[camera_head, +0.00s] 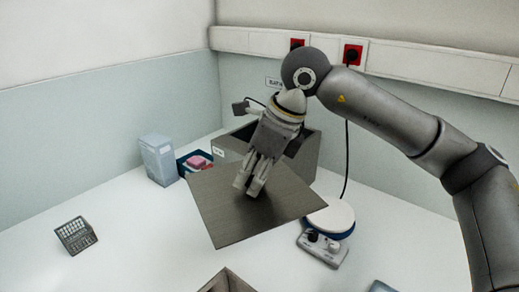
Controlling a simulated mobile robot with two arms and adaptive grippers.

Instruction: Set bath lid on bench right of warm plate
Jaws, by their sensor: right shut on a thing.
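The bath lid (215,215) is a flat, square, dark metal plate. My right gripper (246,191) points down at its middle and is shut on it; the exact grip point is hard to see. The lid is slightly tilted and appears held above the bench, in front of the bath (308,158), a grey box that the lid and gripper partly hide. The warm plate (333,222), white and round-topped with a blue rim, stands just right of the lid on a base with knobs. My left gripper is not in view.
A pale box (158,160) and a dark blue tray (184,170) with pink items stand left of the bath. A small grey rack (75,236) lies at left. A box (226,281) is cut off at the front edge. Bench right of the warm plate (400,245) looks mostly clear.

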